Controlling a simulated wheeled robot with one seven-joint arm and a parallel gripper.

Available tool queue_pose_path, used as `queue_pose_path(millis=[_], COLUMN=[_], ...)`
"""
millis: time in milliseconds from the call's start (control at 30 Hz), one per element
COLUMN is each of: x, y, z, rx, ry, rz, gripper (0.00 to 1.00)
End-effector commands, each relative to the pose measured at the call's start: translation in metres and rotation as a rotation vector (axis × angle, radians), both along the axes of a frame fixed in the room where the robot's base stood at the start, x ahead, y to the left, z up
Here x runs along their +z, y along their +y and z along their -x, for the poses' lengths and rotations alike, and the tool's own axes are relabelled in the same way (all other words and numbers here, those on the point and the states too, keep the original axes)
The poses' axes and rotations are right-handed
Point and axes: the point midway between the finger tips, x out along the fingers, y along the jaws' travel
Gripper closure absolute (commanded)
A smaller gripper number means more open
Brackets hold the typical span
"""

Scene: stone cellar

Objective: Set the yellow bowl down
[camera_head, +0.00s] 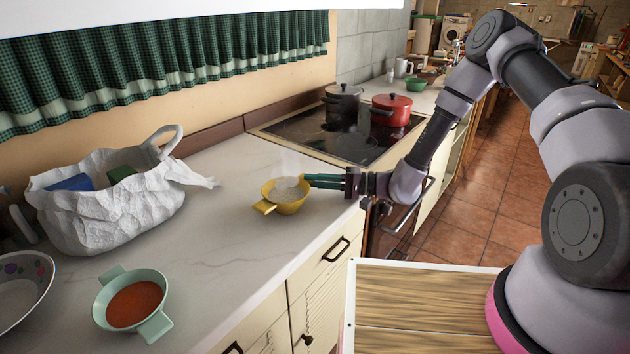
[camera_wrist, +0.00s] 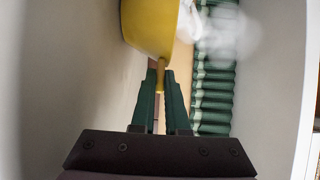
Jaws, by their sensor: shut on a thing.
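The yellow bowl (camera_head: 289,204) has two handles and holds something whitish, with faint steam above it. It is at the right part of the marble counter (camera_head: 225,245), near its front edge; I cannot tell whether its base touches the counter. My gripper (camera_head: 309,181) comes in from the right and is shut on the bowl's right-hand handle. In the wrist view the green fingers (camera_wrist: 161,82) pinch the handle of the yellow bowl (camera_wrist: 151,28), which looks level. The bowl's far side is mostly hidden there.
A teal bowl of red food (camera_head: 152,279) and a patterned bowl (camera_head: 38,268) stand at the front left. A white bag (camera_head: 110,215) stands behind them. The hob (camera_head: 340,140) with a red pot (camera_head: 391,110) and a dark pot (camera_head: 343,101) lies behind. Counter left of the yellow bowl is clear.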

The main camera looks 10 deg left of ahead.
Motion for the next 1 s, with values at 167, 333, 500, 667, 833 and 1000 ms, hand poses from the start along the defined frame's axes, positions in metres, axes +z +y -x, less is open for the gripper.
queue_pose_path(millis=[167, 333, 500, 667, 833, 1000], x=[-0.001, -0.001, 0.003, 0.002, 0.002, 0.002], y=[0.0, 0.0, -0.002, -0.027, -0.065, -0.097], z=[0.0, 0.0, -0.001, -0.001, -0.001, -0.002], rx=[0.0, 0.0, -0.001, -0.004, -0.005, -0.004], ry=[0.0, 0.0, -0.001, 0.001, 0.001, 0.001], rz=[0.0, 0.0, 0.001, 0.001, 0.001, 0.0], gripper=[0.58, 0.58, 0.58, 0.58, 0.58, 0.58])
